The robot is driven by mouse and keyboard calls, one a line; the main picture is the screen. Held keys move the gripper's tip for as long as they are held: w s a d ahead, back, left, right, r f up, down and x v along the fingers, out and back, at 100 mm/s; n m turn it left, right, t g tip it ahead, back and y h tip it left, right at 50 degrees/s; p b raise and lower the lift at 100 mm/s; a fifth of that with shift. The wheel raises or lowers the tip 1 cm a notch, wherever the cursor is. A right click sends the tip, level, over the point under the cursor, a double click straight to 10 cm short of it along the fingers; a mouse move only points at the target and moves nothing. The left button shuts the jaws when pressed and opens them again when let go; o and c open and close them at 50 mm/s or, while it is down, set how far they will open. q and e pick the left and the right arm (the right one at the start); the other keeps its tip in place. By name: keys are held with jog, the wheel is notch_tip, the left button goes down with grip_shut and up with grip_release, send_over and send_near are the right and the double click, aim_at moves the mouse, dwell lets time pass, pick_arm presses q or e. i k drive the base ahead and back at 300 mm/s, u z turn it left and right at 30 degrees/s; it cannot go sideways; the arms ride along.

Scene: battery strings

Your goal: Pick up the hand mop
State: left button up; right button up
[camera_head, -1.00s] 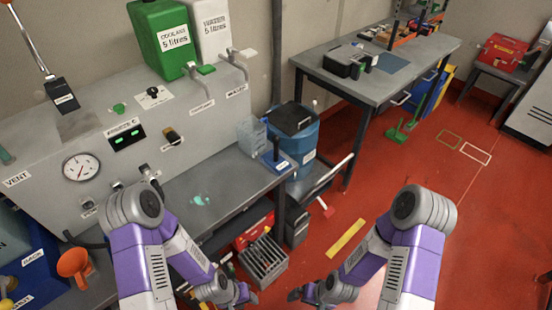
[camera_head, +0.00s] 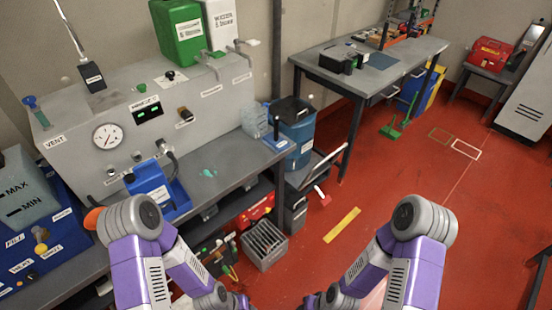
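I cannot say for certain which thing is the hand mop. A small blue flat piece with a white label and a dark upright part (camera_head: 275,144) sits at the far right end of the grey bench (camera_head: 228,168) and may be it. A small teal puddle (camera_head: 208,172) lies on the bench top. My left gripper (camera_head: 240,301) and my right gripper (camera_head: 312,302) are low at the bottom edge, in front of the bench and well apart from the blue piece. Both are dark, small and partly cut off, so their opening does not show.
A blue bin (camera_head: 297,135) stands behind the bench end, beside a clear container (camera_head: 254,121). A blue tray (camera_head: 160,190) sits on the bench at left. A grey crate (camera_head: 264,246) is on the floor below. Red floor (camera_head: 400,180) is open to the right.

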aim_at(274, 139)
jog(key=u, duration=0.25)
jog(key=k, duration=0.4)
jog(key=z, duration=1.45)
jog(key=i, duration=1.35)
